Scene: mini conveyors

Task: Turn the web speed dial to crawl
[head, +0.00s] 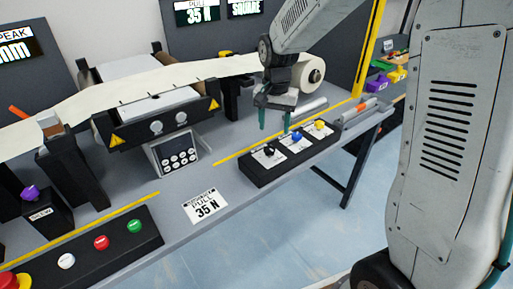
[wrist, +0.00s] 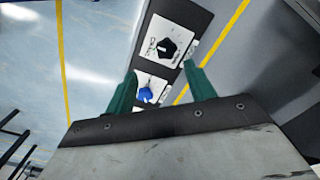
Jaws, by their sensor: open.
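A low black control box (head: 262,176) near the table's front edge carries a row of three dials on white plates: a black dial (head: 268,152), a blue dial (head: 297,136) and a yellow dial (head: 320,124). Their labels are too small to read surely, so I cannot tell which is web speed. My gripper (head: 274,121) points down above the box, its green fingers apart and empty. In the wrist view the black dial (wrist: 168,48) lies just beyond the fingertips and the blue dial (wrist: 151,92) shows between the fingers. The yellow dial is hidden there.
A purple knob (head: 30,193) tops a separate black box at left. A button panel (head: 90,258) stands at front left. A paper web (head: 150,82) runs behind over rollers.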

